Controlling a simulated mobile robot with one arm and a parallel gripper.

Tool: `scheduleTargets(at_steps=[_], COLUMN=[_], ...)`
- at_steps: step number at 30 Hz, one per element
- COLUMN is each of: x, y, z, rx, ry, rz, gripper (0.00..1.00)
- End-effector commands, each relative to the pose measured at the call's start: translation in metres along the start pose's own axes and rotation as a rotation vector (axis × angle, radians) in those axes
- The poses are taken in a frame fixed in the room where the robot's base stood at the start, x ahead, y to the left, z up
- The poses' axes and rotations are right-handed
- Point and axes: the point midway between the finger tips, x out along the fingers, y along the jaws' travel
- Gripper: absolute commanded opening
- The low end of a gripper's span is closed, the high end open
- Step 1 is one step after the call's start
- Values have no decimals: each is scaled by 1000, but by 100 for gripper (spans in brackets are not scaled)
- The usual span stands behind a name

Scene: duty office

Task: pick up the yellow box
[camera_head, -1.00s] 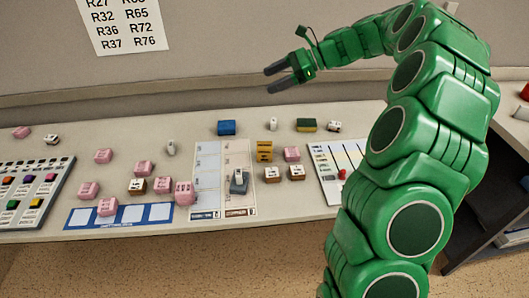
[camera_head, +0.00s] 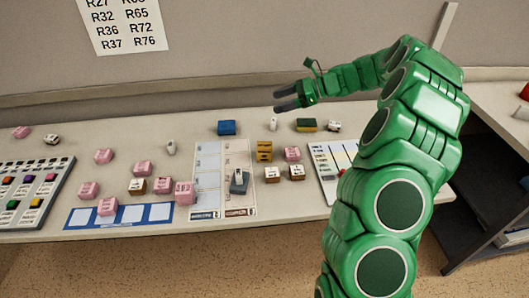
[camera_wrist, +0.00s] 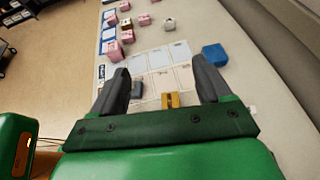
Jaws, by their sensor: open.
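The yellow box (camera_head: 264,151) stands on the desk at the right edge of the printed card. It also shows in the wrist view (camera_wrist: 171,100), low between the fingers and partly cut off by the gripper's body. My gripper (camera_head: 287,97) is open and empty, held above the back of the desk. In the head view it appears above and slightly right of the yellow box, not touching it. The two dark fingers (camera_wrist: 160,80) are spread wide in the wrist view.
A blue block (camera_head: 227,127) and a green-and-yellow block (camera_head: 306,125) stand behind the yellow box. A pink block (camera_head: 292,153) and brown-and-white blocks (camera_head: 272,174) are close by. A dark grey object (camera_head: 239,181) lies on the card.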

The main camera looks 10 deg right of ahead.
Motion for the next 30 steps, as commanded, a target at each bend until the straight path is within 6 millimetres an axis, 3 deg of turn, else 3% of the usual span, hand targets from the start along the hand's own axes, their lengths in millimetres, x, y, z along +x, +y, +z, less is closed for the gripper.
scheduleTargets(at_steps=[8,15,18,23,30], x=[28,57,65,72,89], y=[0,0,0,0,0], z=[-67,-138,-158,-173,-174], rx=[6,4,2,0,-1], ry=[-1,0,2,1,0], rz=[1,1,0,-1,0], gripper=[78,78,78,78,78])
